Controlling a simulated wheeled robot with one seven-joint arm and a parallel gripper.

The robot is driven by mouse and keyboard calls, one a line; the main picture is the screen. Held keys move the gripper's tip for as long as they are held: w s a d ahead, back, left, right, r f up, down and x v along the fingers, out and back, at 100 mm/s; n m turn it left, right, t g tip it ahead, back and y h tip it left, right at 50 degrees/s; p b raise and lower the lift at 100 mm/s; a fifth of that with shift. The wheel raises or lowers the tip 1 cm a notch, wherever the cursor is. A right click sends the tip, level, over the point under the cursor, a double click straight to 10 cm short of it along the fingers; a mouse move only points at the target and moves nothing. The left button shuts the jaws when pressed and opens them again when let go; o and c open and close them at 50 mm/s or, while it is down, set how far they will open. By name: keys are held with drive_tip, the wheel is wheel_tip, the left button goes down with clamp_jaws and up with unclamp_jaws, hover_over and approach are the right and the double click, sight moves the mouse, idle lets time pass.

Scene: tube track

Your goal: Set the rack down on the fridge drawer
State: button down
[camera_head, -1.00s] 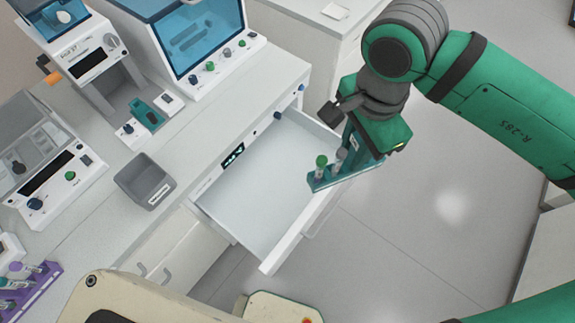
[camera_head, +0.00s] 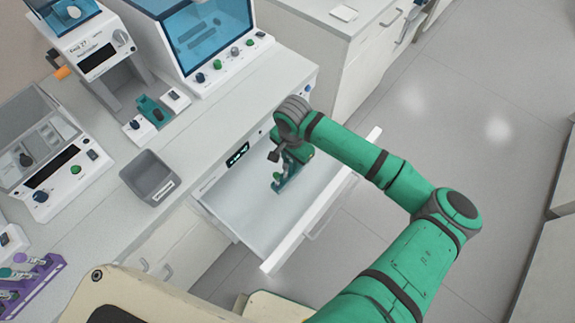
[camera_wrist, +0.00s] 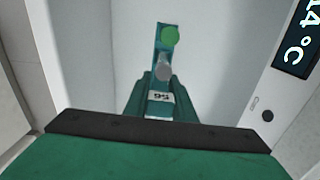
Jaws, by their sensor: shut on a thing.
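The fridge drawer (camera_head: 240,213) is pulled open from the bench front, with a pale, bare floor. My gripper (camera_head: 284,172) is inside the drawer's outline, toward its far right part. It is shut on the teal rack (camera_head: 279,186), which holds a green-capped tube and a grey-capped tube. In the wrist view the rack (camera_wrist: 158,48) extends ahead of my gripper (camera_wrist: 158,92), over the drawer floor (camera_wrist: 220,50). A label reading 56 shows on the rack. I cannot tell whether the rack's underside touches the floor.
The fridge's temperature display (camera_head: 238,154) is on the bench front beside the drawer. A grey bin (camera_head: 149,177) stands on the bench near its edge. A purple tube rack (camera_head: 30,285) is at lower left. Most of the drawer floor is free.

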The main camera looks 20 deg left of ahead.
sight(291, 176)
drive_tip(key=shift+s+a+f, duration=0.2)
drive_tip(key=shift+a+f, duration=0.1)
drive_tip(key=shift+f, duration=0.3)
drive_tip(key=shift+s+a+f, duration=0.15)
drive_tip(key=shift+a+f, duration=0.15)
drive_tip(key=shift+f, duration=0.3)
drive_tip(key=shift+w+f, duration=0.1)
drive_tip(key=shift+f, duration=2.05)
drive_tip(key=shift+d+f, duration=0.1)
drive_tip(key=shift+f, duration=0.1)
drive_tip(key=shift+s+f, duration=0.1)
drive_tip(key=shift+s, duration=0.1)
drive_tip(key=shift+w+f, duration=0.15)
drive_tip(key=shift+f, duration=0.25)
drive_tip(key=shift+f, duration=0.35)
drive_tip(key=c, duration=1.4)
unclamp_jaws()
